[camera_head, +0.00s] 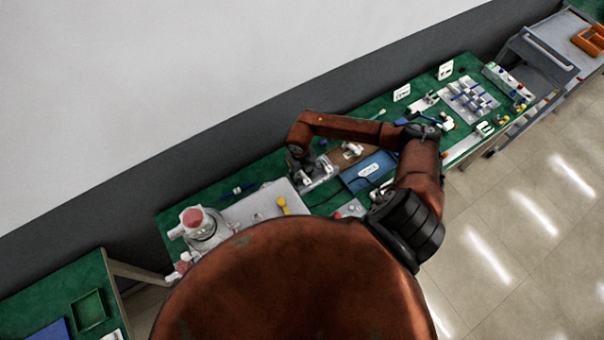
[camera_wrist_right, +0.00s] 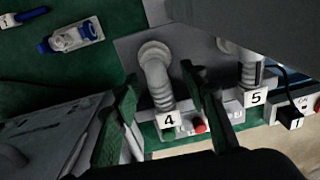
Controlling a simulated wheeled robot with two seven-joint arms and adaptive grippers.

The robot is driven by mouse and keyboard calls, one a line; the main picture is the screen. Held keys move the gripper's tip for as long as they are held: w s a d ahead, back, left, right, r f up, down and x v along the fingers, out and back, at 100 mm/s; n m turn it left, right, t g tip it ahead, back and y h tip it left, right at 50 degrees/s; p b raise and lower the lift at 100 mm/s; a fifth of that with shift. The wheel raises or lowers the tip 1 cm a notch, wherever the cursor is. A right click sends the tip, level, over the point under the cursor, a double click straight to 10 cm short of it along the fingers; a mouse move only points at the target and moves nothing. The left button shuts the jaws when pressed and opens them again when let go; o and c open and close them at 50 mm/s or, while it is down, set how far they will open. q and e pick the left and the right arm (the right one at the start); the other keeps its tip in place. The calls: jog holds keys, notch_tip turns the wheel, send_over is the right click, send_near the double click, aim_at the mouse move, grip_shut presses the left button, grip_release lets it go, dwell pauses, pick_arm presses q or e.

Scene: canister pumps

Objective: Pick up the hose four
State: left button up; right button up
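Hose four is the grey ribbed, bent hose (camera_wrist_right: 157,80) in the right wrist view, above the white label "4" (camera_wrist_right: 169,121). My right gripper (camera_wrist_right: 160,76) is open. In that picture its two fingers lie to the left and right of the hose, with a gap visible on each side. I cannot tell how deep the fingers reach beside it. In the head view my right gripper (camera_head: 299,170) points down at the green table (camera_head: 190,190). I cannot make out hose four there. My left gripper is not in view.
A similar ribbed hose (camera_wrist_right: 250,72) stands to the right, by label "5" (camera_wrist_right: 256,97). A red button (camera_wrist_right: 198,126) sits beside label "4". A blue-capped clear item (camera_wrist_right: 72,38) lies on the green surface. A blue box (camera_head: 368,171) lies right of the gripper in the head view.

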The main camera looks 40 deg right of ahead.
grip_shut()
dwell(0.5)
jog(key=shift+r, duration=0.1)
